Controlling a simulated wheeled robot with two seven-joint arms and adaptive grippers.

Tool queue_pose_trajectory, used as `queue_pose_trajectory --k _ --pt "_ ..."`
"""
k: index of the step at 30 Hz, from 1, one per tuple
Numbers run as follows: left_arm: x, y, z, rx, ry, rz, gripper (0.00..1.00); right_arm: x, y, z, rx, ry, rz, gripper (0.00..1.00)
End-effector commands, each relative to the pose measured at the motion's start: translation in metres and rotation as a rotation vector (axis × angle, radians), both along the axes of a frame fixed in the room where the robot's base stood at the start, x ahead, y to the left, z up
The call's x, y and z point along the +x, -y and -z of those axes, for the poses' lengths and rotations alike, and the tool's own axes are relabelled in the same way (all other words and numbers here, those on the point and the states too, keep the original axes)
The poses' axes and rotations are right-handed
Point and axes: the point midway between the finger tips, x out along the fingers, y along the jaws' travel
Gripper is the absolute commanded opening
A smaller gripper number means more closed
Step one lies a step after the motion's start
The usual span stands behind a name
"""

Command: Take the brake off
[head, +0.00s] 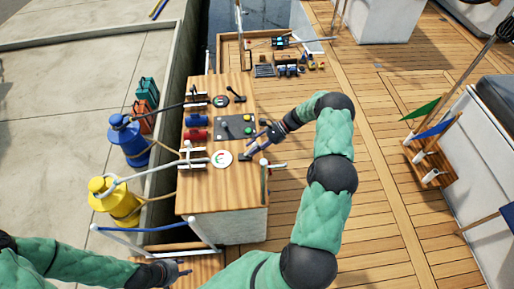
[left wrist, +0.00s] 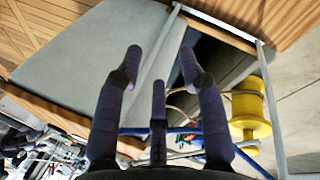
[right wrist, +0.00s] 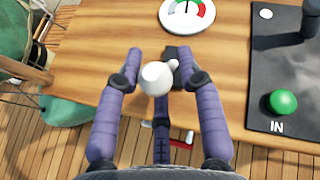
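A small lever with a round white knob (right wrist: 156,78) and a dark base (right wrist: 183,62) stands on the wooden console (head: 196,88). In the right wrist view the knob is between the spread fingers of my right gripper (right wrist: 160,70), with gaps at both sides. In the head view my right gripper (head: 257,146) is at the console's right edge, partly hiding that lever. A second dark lever (head: 237,94) stands further back on the console. No label shows which is the brake. My left gripper (left wrist: 160,65) is open and empty, low at the front left in the head view (head: 183,269).
A round gauge (head: 221,158) and a dark panel (head: 235,127) with a green button (right wrist: 282,102) are beside the lever. Blue (head: 130,140) and yellow (head: 114,202) bollards stand left. A tool tray (head: 280,77) lies behind.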

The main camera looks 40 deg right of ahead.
Motion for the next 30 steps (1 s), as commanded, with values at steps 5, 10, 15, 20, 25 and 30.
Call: queue_pose_trajectory --k 5,10,15,20,25,30 --pt "0.000 0.000 0.000 0.000 0.000 0.000 0.40 0.000 -0.001 0.000 0.001 -0.001 -0.001 0.46" --pt "0.000 -0.011 0.004 -0.017 0.001 -0.001 0.40 -0.001 -0.001 0.001 0.003 -0.004 -0.002 0.46" --pt "0.000 -0.013 0.005 -0.021 0.001 0.000 0.40 -0.004 0.012 -0.005 0.001 -0.002 0.000 0.46" --pt "0.000 -0.013 0.005 -0.021 0.001 0.000 0.40 -0.009 0.038 -0.019 0.000 -0.002 0.001 0.46" --pt "0.000 -0.013 0.005 -0.020 0.001 0.000 0.40 -0.017 0.068 -0.034 0.001 -0.002 0.001 0.46" --pt "-0.001 -0.012 0.005 -0.020 0.001 0.000 0.40 -0.022 0.091 -0.047 0.001 -0.001 -0.001 0.46"
